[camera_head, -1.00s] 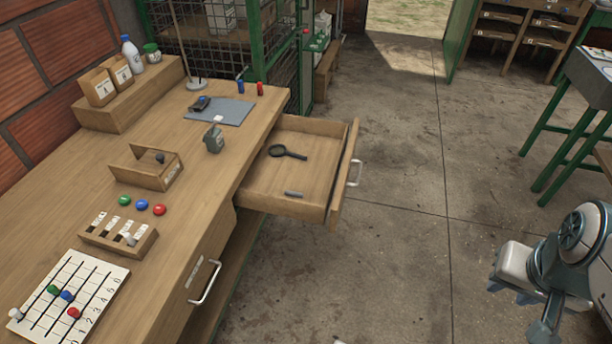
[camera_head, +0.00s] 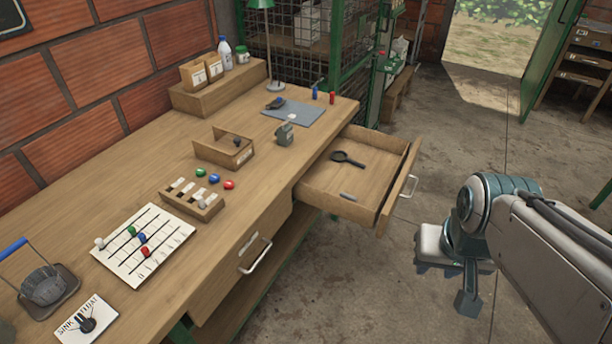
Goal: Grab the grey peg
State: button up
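A small grey peg (camera_head: 348,197) lies on its side near the front of the open drawer (camera_head: 365,218). A black magnifying glass (camera_head: 347,158) lies behind it. A pale peg (camera_head: 99,243) stands at the left of the white numbered board (camera_head: 180,236), and another pale peg (camera_head: 201,202) is in the slotted wooden rack (camera_head: 212,212). My gripper (camera_head: 445,275) hangs over the floor to the right of the drawer, apart from all of these. Its fingers are partly hidden by its angle, so I cannot tell their opening. Nothing visible is held.
The drawer's front panel with its handle (camera_head: 409,186) juts out from the desk (camera_head: 130,150). Green, blue and red knobs (camera_head: 214,178), a grey container (camera_head: 285,133) and a wooden holder (camera_head: 222,152) stand on the desk. The floor (camera_head: 470,120) beyond the drawer is open.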

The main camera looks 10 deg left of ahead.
aim_at(346, 195)
jog(key=u, duration=0.35)
jog(key=i, duration=1)
jog(key=u, duration=0.05)
